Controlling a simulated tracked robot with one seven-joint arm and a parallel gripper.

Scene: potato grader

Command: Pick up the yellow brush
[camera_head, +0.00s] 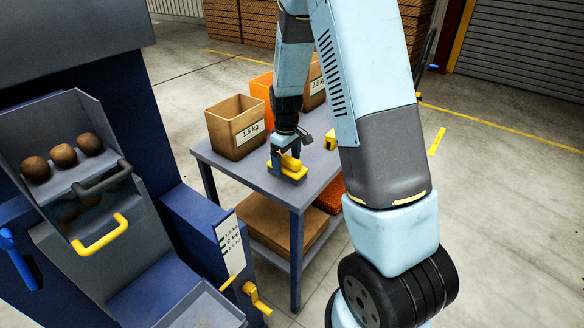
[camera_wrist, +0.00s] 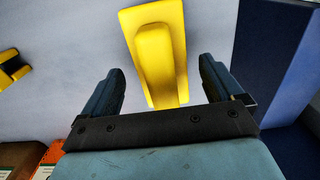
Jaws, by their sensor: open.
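The yellow brush (camera_head: 288,174) lies on the grey table (camera_head: 236,172), near its front edge. In the wrist view the brush (camera_wrist: 160,50) is a yellow block with a narrower raised yellow part along its middle. My gripper (camera_head: 285,150) points down over the brush. In the wrist view my gripper (camera_wrist: 161,78) is open, with one dark finger on each side of the brush's near end. Gaps show between the fingers and the brush. The gripper partly hides the brush in the head view.
A cardboard box (camera_head: 228,138) labelled 1.5 kg stands on the table at left, with an orange box (camera_head: 261,86) behind it. A yellow and black item (camera_head: 330,138) lies right of the brush. The blue grader (camera_head: 150,130) with potatoes (camera_head: 63,155) stands at left.

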